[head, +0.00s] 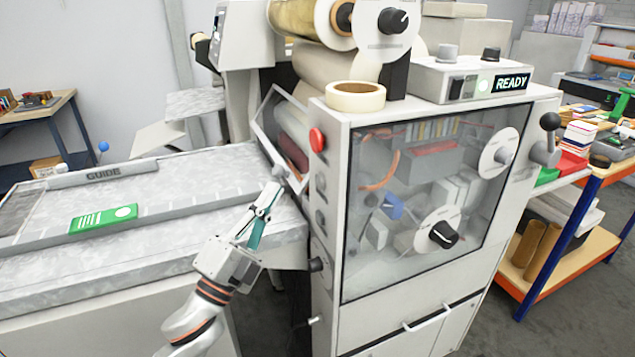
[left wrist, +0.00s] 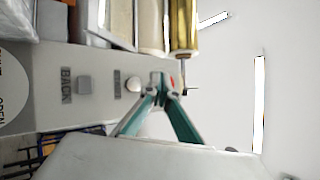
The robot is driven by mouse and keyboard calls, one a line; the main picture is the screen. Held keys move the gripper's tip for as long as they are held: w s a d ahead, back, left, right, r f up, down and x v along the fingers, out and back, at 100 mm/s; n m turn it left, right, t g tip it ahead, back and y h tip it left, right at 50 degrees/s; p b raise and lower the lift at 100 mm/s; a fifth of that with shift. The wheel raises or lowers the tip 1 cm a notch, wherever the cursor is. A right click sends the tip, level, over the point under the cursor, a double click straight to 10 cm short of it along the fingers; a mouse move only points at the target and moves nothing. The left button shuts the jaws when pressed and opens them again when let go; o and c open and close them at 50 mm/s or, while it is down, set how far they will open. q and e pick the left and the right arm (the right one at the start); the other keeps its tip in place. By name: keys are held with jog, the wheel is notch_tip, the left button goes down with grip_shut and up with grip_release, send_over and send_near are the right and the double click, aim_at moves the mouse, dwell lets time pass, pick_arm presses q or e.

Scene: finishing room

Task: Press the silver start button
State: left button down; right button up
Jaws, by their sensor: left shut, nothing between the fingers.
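The silver start button (left wrist: 133,85) sits on the machine's pale side panel, beside a label that seems to read START. In the head view it appears to be the round grey button (head: 320,182) below the red one. My left gripper (head: 276,187) is shut and empty, left of this panel and apart from the button as far as the head view shows. Contact there cannot be told. My right gripper is not in view.
A red button (head: 317,139) is above the silver one, and a grey BACK button (left wrist: 84,86) is on its other side. A tilted clear guard (head: 262,128) and rollers are close by. The feed table (head: 190,195) carries a green card (head: 104,218). The display (head: 511,83) reads READY.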

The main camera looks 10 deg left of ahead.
aim_at(320, 181)
pick_arm(q)
jog(key=shift+w+d, duration=0.8)
jog(key=shift+d, duration=0.35)
jog(key=shift+w+d, duration=0.8)
jog(key=shift+d, duration=0.35)
jog(key=shift+d+b, duration=0.1)
jog(key=shift+b, duration=0.2)
jog(key=shift+w+d, duration=0.25)
